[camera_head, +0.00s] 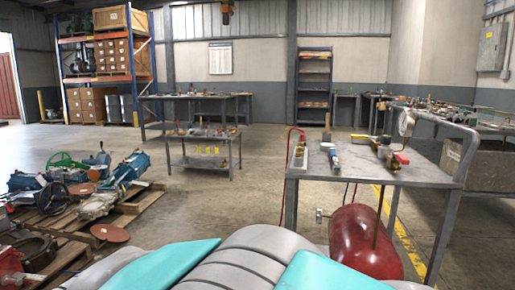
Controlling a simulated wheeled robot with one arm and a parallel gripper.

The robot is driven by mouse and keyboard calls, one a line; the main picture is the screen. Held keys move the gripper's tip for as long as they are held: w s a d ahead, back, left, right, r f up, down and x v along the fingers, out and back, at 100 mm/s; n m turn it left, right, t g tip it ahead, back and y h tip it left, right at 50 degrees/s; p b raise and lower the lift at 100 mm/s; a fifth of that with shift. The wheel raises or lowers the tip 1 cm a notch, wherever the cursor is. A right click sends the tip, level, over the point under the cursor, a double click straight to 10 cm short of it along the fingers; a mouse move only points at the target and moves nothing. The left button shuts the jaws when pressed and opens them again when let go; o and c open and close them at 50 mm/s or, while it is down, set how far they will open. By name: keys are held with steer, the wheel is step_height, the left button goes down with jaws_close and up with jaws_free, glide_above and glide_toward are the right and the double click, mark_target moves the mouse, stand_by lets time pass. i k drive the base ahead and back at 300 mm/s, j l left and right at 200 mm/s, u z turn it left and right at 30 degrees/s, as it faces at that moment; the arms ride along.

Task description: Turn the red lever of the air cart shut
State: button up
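The air cart (429,172) is a grey metal cart with a raised handle, at the right of the head view. A red tank (365,242) sits low under its top. Several valves and fittings stand on the cart top. A small red piece (402,158), which looks like the red lever, is at the right end of the fittings, below a round gauge (406,123). Its exact angle is too small to tell. My gripper is not in view.
Pallets with blue machinery (122,170) fill the left floor. A low grey table (204,136) stands mid-floor. Benches and a loaded rack (104,62) line the back. A red hose (289,140) loops at the cart's left. Open floor lies between pallets and cart.

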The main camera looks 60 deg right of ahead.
mark_target(401, 158)
steer(key=z, duration=2.35)
